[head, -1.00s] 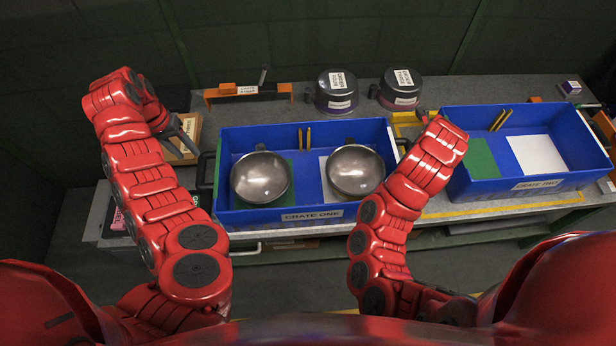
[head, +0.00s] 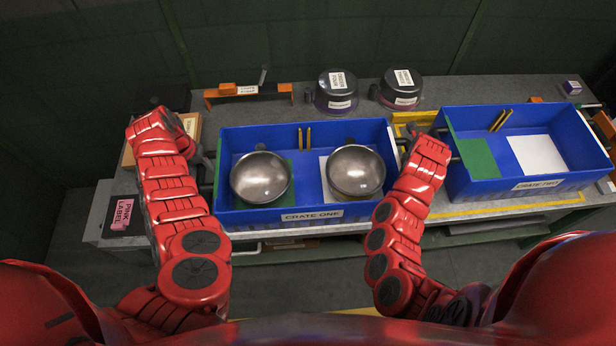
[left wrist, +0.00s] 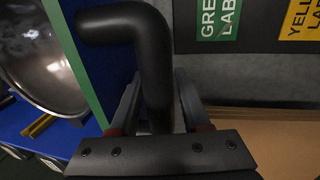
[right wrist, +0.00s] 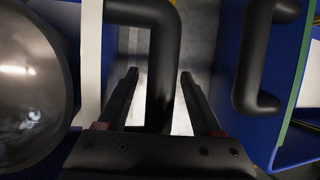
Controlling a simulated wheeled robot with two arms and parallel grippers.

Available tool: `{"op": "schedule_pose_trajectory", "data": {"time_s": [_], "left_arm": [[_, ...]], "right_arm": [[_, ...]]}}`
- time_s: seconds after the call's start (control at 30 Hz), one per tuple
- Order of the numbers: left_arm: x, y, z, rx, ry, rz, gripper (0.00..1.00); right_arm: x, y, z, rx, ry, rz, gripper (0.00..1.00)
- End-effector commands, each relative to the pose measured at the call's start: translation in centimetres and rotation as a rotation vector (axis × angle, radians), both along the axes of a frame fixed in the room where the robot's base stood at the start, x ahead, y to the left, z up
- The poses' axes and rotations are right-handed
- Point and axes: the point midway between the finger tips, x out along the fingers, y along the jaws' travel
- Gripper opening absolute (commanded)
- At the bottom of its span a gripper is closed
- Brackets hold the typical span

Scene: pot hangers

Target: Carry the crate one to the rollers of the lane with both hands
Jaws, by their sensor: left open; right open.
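Crate one (head: 245,218) is a blue crate on the bench, holding two shiny steel bowls (head: 262,178) (head: 356,172). My left gripper (head: 207,160) is at its left side. In the left wrist view, the open left gripper (left wrist: 158,80) has the black crate handle (left wrist: 155,62) between its fingers. In the right wrist view, my open right gripper (right wrist: 160,76) has crate one's right black handle (right wrist: 162,60) between its fingers. In the head view the right arm mostly hides that gripper. I cannot make out the lane's rollers.
Crate two (head: 540,184), also blue, stands close on the right; its handle (right wrist: 262,60) is near my right gripper. Two dark pots (head: 336,92) (head: 400,90) and an orange bracket (head: 248,92) stand behind crate one. A pink label (head: 123,214) lies at the bench's left end.

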Motion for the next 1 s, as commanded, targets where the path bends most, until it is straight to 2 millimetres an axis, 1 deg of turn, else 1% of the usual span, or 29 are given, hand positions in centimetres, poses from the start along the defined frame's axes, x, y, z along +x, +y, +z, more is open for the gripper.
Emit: {"op": "schedule_pose_trajectory", "data": {"time_s": [0.13,0.27,0.3,0.37,0.4,0.47,0.5,1.0], "left_arm": [[0.00,0.01,0.02,0.000,0.000,0.000,0.47],[0.01,0.02,0.03,0.000,-0.001,0.000,0.23],[0.01,0.01,0.03,0.000,0.000,0.000,0.16],[0.02,0.01,0.04,0.000,-0.001,0.000,0.05],[0.02,0.01,0.04,0.000,-0.001,0.000,0.00],[0.02,0.02,0.04,0.000,-0.001,0.000,0.00],[0.02,0.01,0.04,0.000,-0.001,0.000,0.00],[0.04,0.02,0.06,0.000,-0.001,0.000,0.00]], "right_arm": [[-0.01,0.01,0.02,0.000,0.000,0.000,0.67],[0.00,0.02,0.03,0.000,0.000,0.000,0.43],[-0.01,0.02,0.01,0.000,0.000,0.001,0.36],[-0.01,0.02,0.02,0.000,0.000,0.001,0.25],[-0.01,0.02,0.02,0.000,0.000,0.001,0.18],[-0.01,0.02,0.02,0.000,0.000,0.001,0.07],[-0.02,0.03,0.03,0.000,0.000,0.001,0.00],[-0.02,0.01,0.05,0.000,0.000,0.001,0.00]]}}
